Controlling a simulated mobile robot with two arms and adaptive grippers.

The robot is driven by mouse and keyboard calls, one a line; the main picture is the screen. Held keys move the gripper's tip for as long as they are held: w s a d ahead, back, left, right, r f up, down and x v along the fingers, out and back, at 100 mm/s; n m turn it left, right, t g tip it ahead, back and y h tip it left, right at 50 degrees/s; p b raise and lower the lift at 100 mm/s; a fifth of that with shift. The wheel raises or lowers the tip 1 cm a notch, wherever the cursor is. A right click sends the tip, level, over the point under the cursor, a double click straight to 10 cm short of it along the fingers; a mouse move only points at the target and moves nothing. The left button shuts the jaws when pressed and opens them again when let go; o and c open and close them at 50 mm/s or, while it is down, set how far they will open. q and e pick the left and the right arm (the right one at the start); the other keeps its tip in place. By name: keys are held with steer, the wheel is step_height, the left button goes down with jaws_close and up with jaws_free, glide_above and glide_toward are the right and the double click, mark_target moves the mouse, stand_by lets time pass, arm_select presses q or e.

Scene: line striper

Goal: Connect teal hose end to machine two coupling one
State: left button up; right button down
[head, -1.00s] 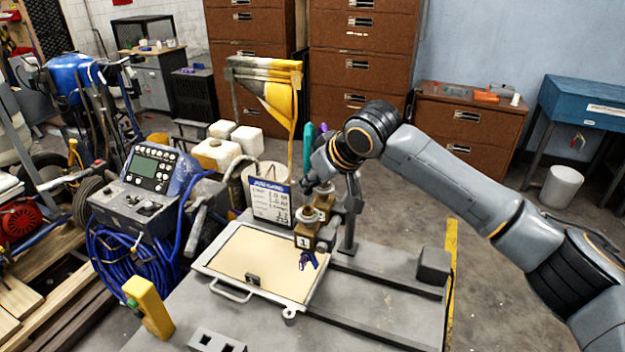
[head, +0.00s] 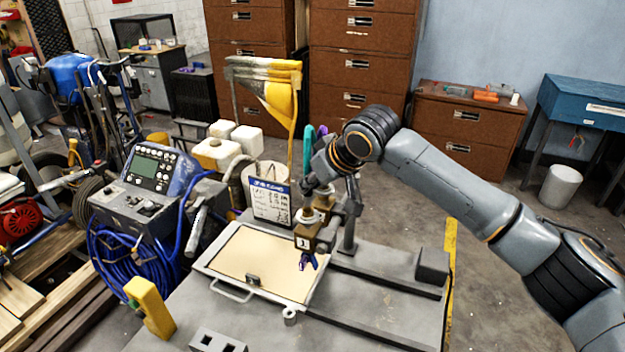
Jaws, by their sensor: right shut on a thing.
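The teal hose (head: 308,143) shows as a short upright stretch just behind my right wrist, and its end is hidden by the gripper. My right gripper (head: 309,188) points down over the brass couplings and is shut, apparently on the teal hose end. The coupling with the label 1 (head: 306,241) is a brown block at the front, just below the gripper. Another brass fitting (head: 323,204) sits right behind it. I cannot tell whether the hose end touches a coupling. My left gripper is out of view.
A sign card (head: 270,201) stands left of the couplings, and a grey post (head: 349,215) right of them. A tan-topped tray (head: 235,291) lies in front. A control console (head: 150,172) with coiled blue hose is at left. The grey deck at right is mostly clear.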

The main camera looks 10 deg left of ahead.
steer(key=shift+s+f, duration=0.1)
steer(key=shift+f, duration=1.65)
stand_by(1.3)
steer(key=c, duration=0.8)
jaws_free()
steer(key=shift+s+d+r+p, duration=0.2)
steer(key=shift+d+r+p, duration=0.1)
steer(key=shift+r+p, duration=0.3)
steer(key=p, duration=0.5)
glide_toward(311, 197)
steer(key=f, duration=0.2)
steer(key=shift+w+a+r+b, duration=0.15)
steer(key=shift+w+a+b, duration=0.15)
steer(key=shift+w+a, duration=0.15)
